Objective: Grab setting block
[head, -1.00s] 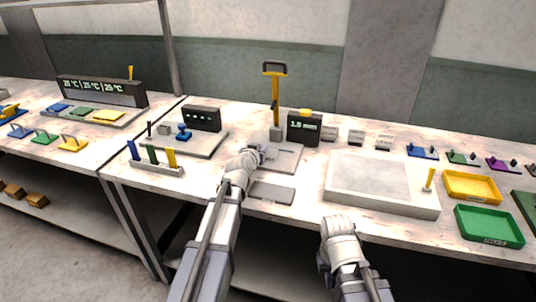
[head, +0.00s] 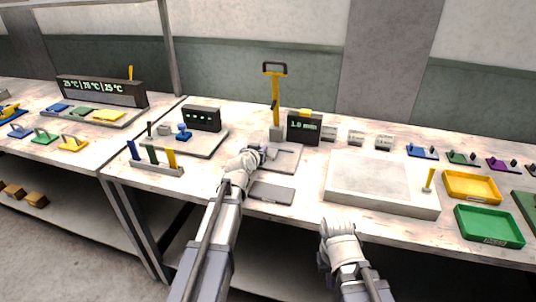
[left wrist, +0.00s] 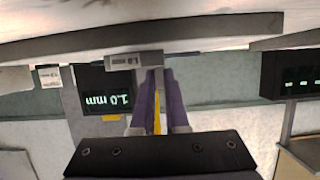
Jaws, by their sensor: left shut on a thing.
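My left gripper (head: 262,152) is low over the grey plate (head: 287,160) of the gauge station, in front of the dark display (head: 304,127). In the left wrist view, which looks upside down, its purple fingers (left wrist: 158,76) are shut on one end of a small grey labelled setting block (left wrist: 131,61). The block is close to the pale surface; I cannot tell whether it touches. Three similar labelled blocks, the left one (head: 328,135) among them, stand in a row right of the display. My right gripper (head: 340,226) is at the bench's front edge, its fingers hidden.
A yellow-handled lever (head: 275,95) stands behind the plate. A dark flat slab (head: 271,192) lies in front. A large pale tray (head: 382,180) is to the right, with yellow (head: 472,200) and green (head: 490,243) trays beyond. A tool rack (head: 155,169) is left.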

